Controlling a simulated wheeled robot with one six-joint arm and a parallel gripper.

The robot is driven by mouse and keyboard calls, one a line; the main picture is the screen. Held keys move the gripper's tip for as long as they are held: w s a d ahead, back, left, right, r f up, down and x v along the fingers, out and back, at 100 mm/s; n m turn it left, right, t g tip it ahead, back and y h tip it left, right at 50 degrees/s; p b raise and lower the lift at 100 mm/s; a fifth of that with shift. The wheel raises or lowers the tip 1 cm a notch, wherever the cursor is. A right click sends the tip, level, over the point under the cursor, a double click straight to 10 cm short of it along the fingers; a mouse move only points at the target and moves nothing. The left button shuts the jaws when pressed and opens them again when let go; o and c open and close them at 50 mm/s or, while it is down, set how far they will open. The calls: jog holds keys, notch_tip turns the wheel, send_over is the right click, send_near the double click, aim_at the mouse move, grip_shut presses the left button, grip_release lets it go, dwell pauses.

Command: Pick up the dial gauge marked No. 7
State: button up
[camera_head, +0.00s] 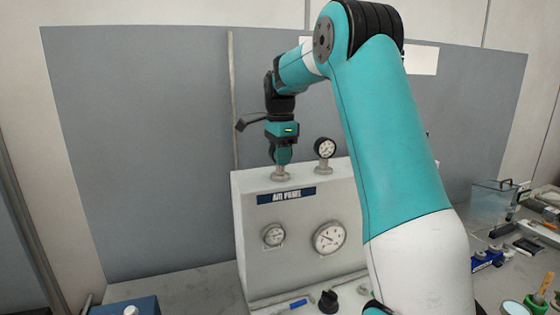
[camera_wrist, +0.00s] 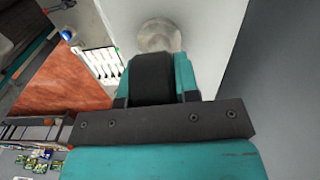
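My gripper (camera_head: 283,154) points down over the left metal fitting (camera_head: 281,173) on top of the grey panel. In the wrist view a black round body (camera_wrist: 152,78), apparently a dial gauge seen from its rim, fills the space between the two teal fingers, which look closed against it. The round metal fitting (camera_wrist: 158,36) shows just beyond it; I cannot tell whether the gauge is still seated there. Its face and any number are hidden. Another black-rimmed dial gauge (camera_head: 325,148) stands upright on the fitting to the right; its marking is too small to read.
The panel (camera_head: 290,222) carries a dark label plate (camera_head: 286,196) and two dials, a smaller one (camera_head: 273,235) and a larger one (camera_head: 329,238). A blue marker (camera_head: 298,303) and a black knob-like part (camera_head: 328,300) lie in front. A clear box (camera_head: 492,199) stands far right.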

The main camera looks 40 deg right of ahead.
grip_shut()
jog(key=shift+r, duration=0.1)
